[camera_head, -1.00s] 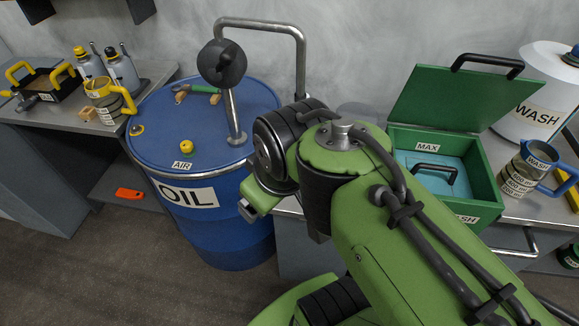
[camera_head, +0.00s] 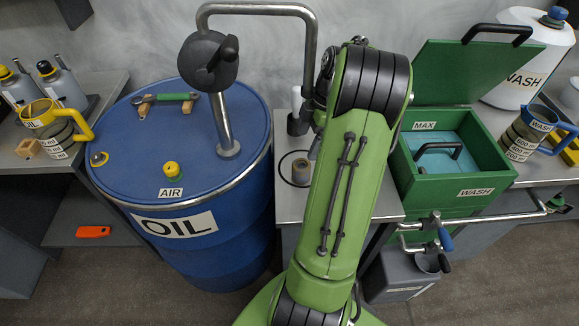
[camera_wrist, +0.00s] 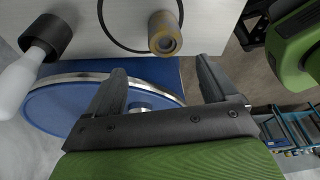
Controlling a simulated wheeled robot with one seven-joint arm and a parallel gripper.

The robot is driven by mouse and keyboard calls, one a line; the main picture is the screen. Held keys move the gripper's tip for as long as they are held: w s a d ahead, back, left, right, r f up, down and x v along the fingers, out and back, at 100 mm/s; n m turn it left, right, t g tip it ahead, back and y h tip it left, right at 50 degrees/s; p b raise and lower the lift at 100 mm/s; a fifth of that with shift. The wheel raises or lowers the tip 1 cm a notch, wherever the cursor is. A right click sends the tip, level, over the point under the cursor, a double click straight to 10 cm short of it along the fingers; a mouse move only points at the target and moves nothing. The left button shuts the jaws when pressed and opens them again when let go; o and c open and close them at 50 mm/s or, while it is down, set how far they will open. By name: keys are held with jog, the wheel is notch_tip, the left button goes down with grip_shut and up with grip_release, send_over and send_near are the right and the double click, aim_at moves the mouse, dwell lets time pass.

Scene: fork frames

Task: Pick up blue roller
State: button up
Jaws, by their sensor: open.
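I cannot make out a clearly blue roller in either view. A small grey-brown cylinder (camera_head: 301,170) with a brass-coloured end stands on the metal table, at a thin black ring marked there. It also shows at the top of the wrist view (camera_wrist: 164,34). My gripper (camera_wrist: 160,66) is open and empty, and in the wrist view the cylinder appears beyond the gap between its fingertips, apart from them.
A blue oil drum (camera_head: 239,188) with a pipe and crank stands left of the metal table (camera_head: 287,215). A white and dark object (camera_head: 297,105) stands behind the cylinder. An open green wash box (camera_head: 463,187) is at right, with a wash jug (camera_head: 522,137) beside it.

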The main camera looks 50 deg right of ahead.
aim_at(302, 164)
jog(key=b+x, duration=0.1)
jog(key=x, duration=0.3)
jog(key=b+x, duration=0.2)
jog(key=x, duration=0.1)
jog(key=s+b+x, duration=0.1)
jog(key=x, duration=0.3)
jog(key=shift+a+f, duration=0.15)
jog(key=shift+f, duration=0.25)
jog(key=shift+r, duration=0.1)
jog(key=c, duration=1.2)
jog(key=shift+o, duration=0.2)
jog(key=shift+r, duration=0.1)
